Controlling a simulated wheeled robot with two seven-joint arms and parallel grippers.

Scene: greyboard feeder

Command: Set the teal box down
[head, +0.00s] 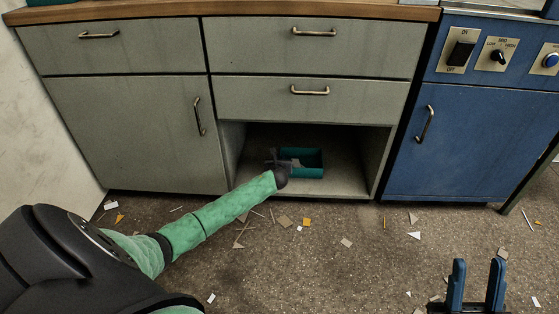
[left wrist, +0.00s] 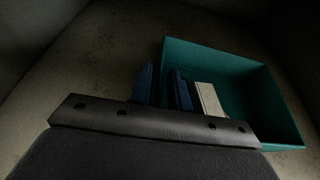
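The teal box (head: 316,152) is an open-topped tray. It sits on the floor of the low open compartment in the grey cabinet, and it fills the right of the left wrist view (left wrist: 262,88). My left gripper (head: 272,160) is at the box's left side. In the left wrist view its blue fingers (left wrist: 163,78) stand apart, one outside the box's left wall and one inside it. Any contact with the wall is hidden. A pale block (left wrist: 210,101) shows beside the inner finger. My right gripper (head: 478,264) is open and empty above the floor at lower right.
A grey door (head: 135,135) is at left, a blue cabinet (head: 455,150) at right. Paper scraps litter the floor (head: 330,265).

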